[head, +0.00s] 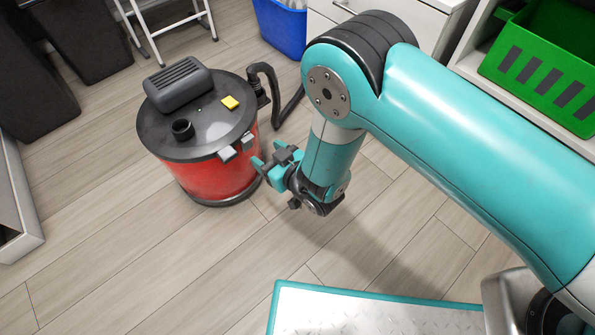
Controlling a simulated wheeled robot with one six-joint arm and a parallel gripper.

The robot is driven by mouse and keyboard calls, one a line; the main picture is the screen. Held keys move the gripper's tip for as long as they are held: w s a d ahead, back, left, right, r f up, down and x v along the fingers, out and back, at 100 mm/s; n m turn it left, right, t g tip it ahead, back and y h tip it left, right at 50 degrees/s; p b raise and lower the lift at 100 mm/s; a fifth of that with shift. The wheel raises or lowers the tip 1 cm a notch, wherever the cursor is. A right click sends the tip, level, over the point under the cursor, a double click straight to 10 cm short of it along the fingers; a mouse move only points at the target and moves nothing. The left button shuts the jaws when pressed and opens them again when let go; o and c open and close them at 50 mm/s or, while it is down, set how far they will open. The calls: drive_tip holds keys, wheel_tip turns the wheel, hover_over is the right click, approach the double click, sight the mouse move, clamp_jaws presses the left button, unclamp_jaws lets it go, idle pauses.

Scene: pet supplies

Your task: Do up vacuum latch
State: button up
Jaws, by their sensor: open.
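A red canister vacuum (210,180) with a dark grey lid (165,122) stands upright on the floor, left of my arm. A light grey latch (238,147) sits at the lid's rim on the side facing my gripper. It has two grey blocks, and I cannot tell whether it is fastened. My gripper (263,166) is open and empty, just to the right of the vacuum and slightly below the latch. Its fingers point toward the drum. I cannot tell whether a fingertip touches the vacuum.
A black hose (291,105) curves from the vacuum's right side toward my arm. A blue bin (280,27), a white cabinet (415,22) and a green crate (545,65) stand behind. A step stool (150,20) is at the back left. Floor in front is clear.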

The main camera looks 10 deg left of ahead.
drive_tip(key=v, duration=1)
drive_tip(key=shift+s+d+r+p, duration=0.15)
drive_tip(key=shift+d+r+p, duration=0.1)
drive_tip(key=shift+p, duration=0.2)
drive_tip(key=w+d+r+m+g+h+p, duration=0.1)
drive_tip(key=w+d+r+m+g+h, duration=0.15)
drive_tip(key=r, duration=0.65)
drive_tip(key=w+d+r+m+g+h, duration=0.15)
drive_tip(key=w+r, duration=0.25)
drive_tip(key=r, duration=0.4)
drive_tip(key=s+d+r+g+h+p, duration=0.25)
drive_tip(key=s+d+r+g, duration=0.25)
drive_tip(key=s+d+r, duration=1.1)
wheel_tip(320, 180, up, 40)
drive_tip(key=p, duration=3.7)
drive_tip(key=shift+s+f+n+h, duration=0.15)
drive_tip(key=shift+s+n+h, duration=0.2)
drive_tip(key=shift+n+h, duration=0.1)
